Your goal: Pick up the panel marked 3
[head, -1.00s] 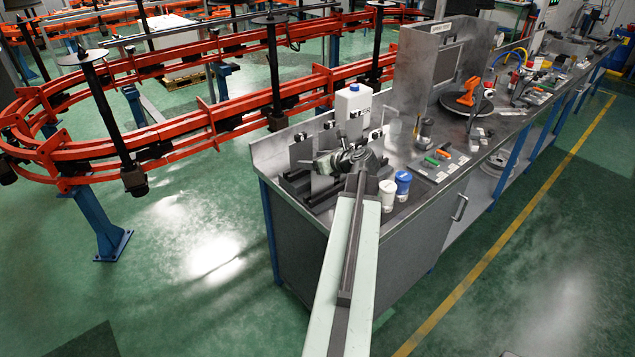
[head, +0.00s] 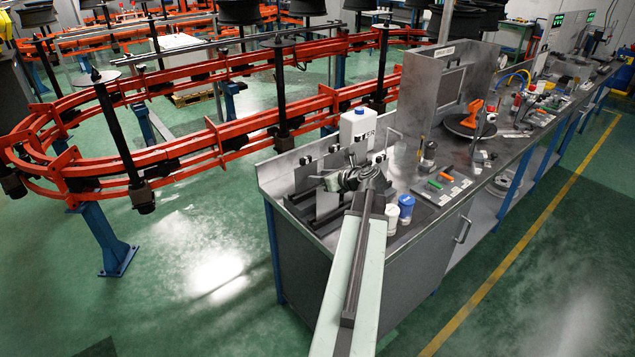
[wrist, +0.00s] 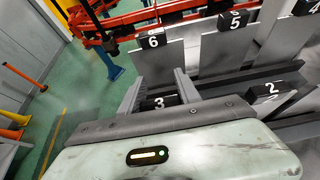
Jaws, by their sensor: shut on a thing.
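The panel marked 3 (wrist: 160,102) shows in the wrist view as a dark label block between the two fingers of my gripper (wrist: 157,90), which is shut on it. Most of this panel is hidden by the gripper. In the head view my gripper (head: 350,178) is over the dark rack on the bench's near left corner, and the panel's number cannot be read there. Whether the panel is clear of the rack cannot be told.
The panel marked 2 (wrist: 270,91) is close on the right; panels marked 6 (wrist: 153,41), 5 (wrist: 235,20) and 4 (wrist: 307,6) stand behind. In the head view a white bottle (head: 357,130) is behind the rack, and white (head: 391,217) and blue-lidded (head: 406,206) jars are close right.

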